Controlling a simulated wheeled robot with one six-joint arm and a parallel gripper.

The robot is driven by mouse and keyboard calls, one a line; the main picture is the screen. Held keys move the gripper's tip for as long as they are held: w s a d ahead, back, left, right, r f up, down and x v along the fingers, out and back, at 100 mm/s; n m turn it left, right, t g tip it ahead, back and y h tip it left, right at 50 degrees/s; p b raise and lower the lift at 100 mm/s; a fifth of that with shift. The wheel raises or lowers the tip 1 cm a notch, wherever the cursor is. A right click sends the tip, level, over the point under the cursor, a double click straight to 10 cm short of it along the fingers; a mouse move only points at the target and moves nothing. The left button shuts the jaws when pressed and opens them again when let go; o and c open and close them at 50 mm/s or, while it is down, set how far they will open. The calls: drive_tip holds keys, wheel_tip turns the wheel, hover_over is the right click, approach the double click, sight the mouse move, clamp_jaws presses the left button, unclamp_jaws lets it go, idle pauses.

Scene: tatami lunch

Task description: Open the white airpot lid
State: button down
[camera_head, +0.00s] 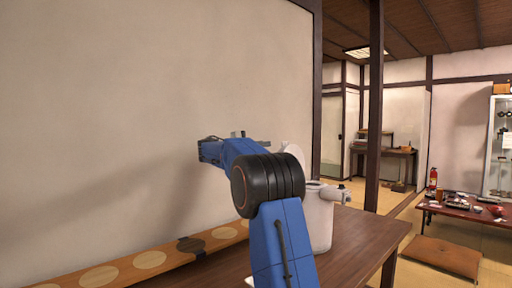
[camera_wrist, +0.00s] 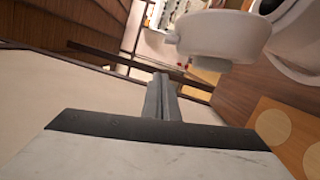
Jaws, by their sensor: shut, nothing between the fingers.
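The white airpot (camera_head: 320,222) stands on the brown wooden table, partly behind my blue arm. Its white lid (camera_head: 294,156) is raised, tilted up above the rim at the left side. In the wrist view the lid (camera_wrist: 222,36) is a thick white disc at upper right, beside the airpot's open round mouth (camera_wrist: 302,42). My gripper (camera_wrist: 160,84) has its fingers together and empty. In the wrist view the fingertips appear apart from the lid, to its lower left. In the head view the fingers cannot be made out clearly.
The brown table (camera_head: 356,243) has bare room to the right of the airpot. A wooden board with round inlays (camera_head: 150,261) lies along the beige wall (camera_head: 150,120) at left. A low table (camera_head: 470,207) with dishes and a cushion (camera_head: 442,256) are farther right.

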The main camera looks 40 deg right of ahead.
drive_tip(key=shift+s+d+r, duration=0.2)
drive_tip(key=shift+s+d, duration=0.65)
drive_tip(key=shift+s, duration=0.25)
drive_tip(key=shift+s+d+r, duration=0.2)
drive_tip(key=shift+s+d, duration=0.6)
drive_tip(key=shift+s, duration=0.25)
drive_tip(key=shift+s+d+r+m, duration=0.1)
drive_tip(key=shift+s+r+m, duration=0.2)
drive_tip(key=shift+s, duration=0.25)
drive_tip(key=shift+s+d+r+m, duration=0.1)
drive_tip(key=shift+s+r+m, duration=0.1)
drive_tip(key=shift+s+m, duration=0.3)
drive_tip(key=shift+s+r+m, duration=0.25)
drive_tip(key=shift+s+m, duration=0.05)
drive_tip(key=shift+s, duration=0.3)
